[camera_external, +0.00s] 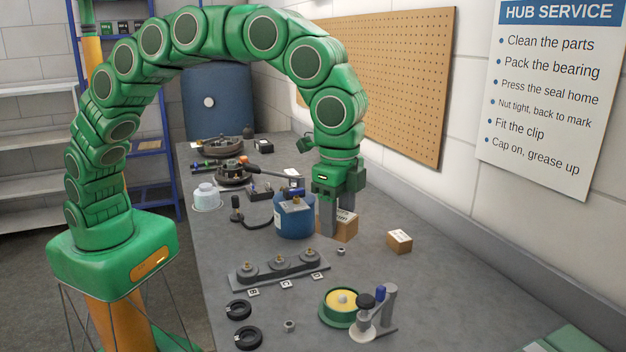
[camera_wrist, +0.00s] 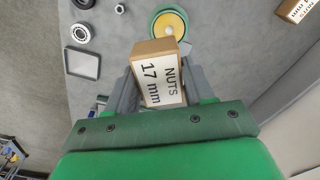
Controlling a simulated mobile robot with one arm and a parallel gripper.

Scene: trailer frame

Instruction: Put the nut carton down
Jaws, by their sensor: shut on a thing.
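The nut carton (camera_wrist: 160,78) is a brown box with a white top label reading "NUTS 17 mm". In the wrist view it sits between the two grey fingers of my gripper (camera_wrist: 160,88), which is shut on it. In the external view my gripper (camera_external: 336,212) points down over the bench, and the carton (camera_external: 345,227) shows partly behind the fingers, close to the bench top. I cannot tell whether its underside touches the bench. A blue tub (camera_external: 294,220) stands just left of it.
A second small carton (camera_external: 399,241) stands to the right on the grey bench (camera_external: 350,265). In front are a rail with several hubs (camera_external: 279,268), loose rings (camera_external: 248,337), a nut (camera_external: 289,326) and a green-rimmed yellow dish (camera_external: 338,305) beside a small grey stand. The wall is at the right.

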